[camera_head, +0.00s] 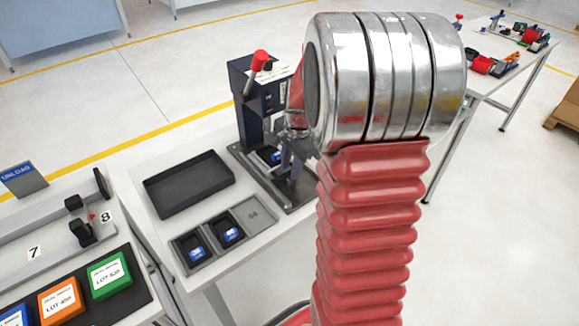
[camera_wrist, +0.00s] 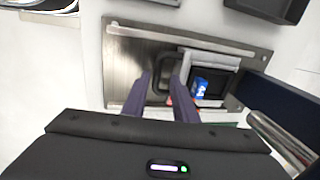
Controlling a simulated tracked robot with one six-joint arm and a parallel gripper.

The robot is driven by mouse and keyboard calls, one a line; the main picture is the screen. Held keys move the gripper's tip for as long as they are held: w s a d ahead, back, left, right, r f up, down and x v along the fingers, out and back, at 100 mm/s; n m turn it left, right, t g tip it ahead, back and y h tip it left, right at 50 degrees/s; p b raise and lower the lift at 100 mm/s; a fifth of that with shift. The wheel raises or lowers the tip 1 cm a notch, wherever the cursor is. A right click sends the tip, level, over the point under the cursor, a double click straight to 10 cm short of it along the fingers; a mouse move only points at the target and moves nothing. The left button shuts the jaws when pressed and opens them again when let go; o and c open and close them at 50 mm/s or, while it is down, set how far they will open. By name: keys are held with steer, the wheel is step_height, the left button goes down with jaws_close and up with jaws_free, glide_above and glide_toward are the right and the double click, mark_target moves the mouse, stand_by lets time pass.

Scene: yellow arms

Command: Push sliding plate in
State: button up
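The sliding plate (camera_wrist: 222,53) is a grey carriage with a dark nest on the metal base plate (camera_wrist: 128,45) of a dark press (camera_head: 247,85). A blue part (camera_wrist: 200,88) sits in the nest; it shows partly in the head view (camera_head: 276,157). A dark loop handle (camera_wrist: 164,56) sticks out from the carriage's left side in the wrist view. My gripper (camera_wrist: 165,75) is open, its two fingers apart and low at the handle, one fingertip near each side of the loop. I cannot tell whether they touch it. My arm hides part of the base plate in the head view.
The press has a red-knobbed lever (camera_head: 260,60). On the same table are an empty black tray (camera_head: 189,184) and a grey holder (camera_head: 258,213) with two blue parts and one bare pocket. A fixture table with labelled boxes (camera_head: 110,275) stands left.

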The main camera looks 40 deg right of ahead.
steer(key=shift+r, duration=0.1)
step_height(320, 180, up, 13)
steer(key=s, duration=0.2)
steer(key=shift+s+r, duration=0.15)
steer(key=shift+s, duration=0.05)
stand_by(0.7)
